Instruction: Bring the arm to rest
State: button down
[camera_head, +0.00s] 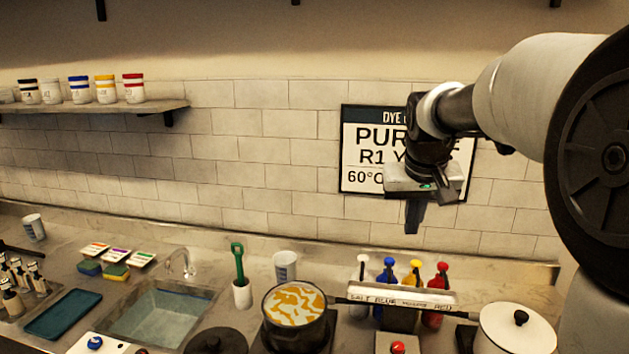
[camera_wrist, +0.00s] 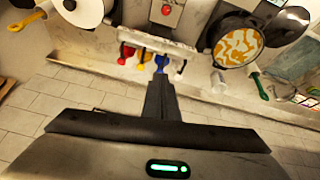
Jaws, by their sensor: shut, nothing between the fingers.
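My gripper (camera_head: 414,218) hangs from my arm on the right of the head view, in front of the wall sign (camera_head: 360,150). It points down, with its fingers together and nothing between them. It is above the back of the counter, apart from everything below. In the wrist view the closed fingers (camera_wrist: 159,90) show in the middle, with the bottle rack beyond them. My arm hides part of the sign's lettering.
Coloured bottles (camera_head: 389,275) stand behind a labelled rack (camera_head: 400,292) below my gripper. A pot with orange and white contents (camera_head: 294,303) and a white lidded pot (camera_head: 517,330) flank it. A sink (camera_head: 160,312) and shelf (camera_head: 100,108) are left. Air around my gripper is clear.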

jog(key=s+a+f, duration=0.2)
jog(key=s, duration=1.1)
jog(key=s+a+f+y, duration=0.1)
jog(key=s+a+f, duration=0.1)
jog(key=s, duration=1.2)
jog(key=shift+a+f+n+t, duration=0.4)
jog(key=shift+a, duration=0.25)
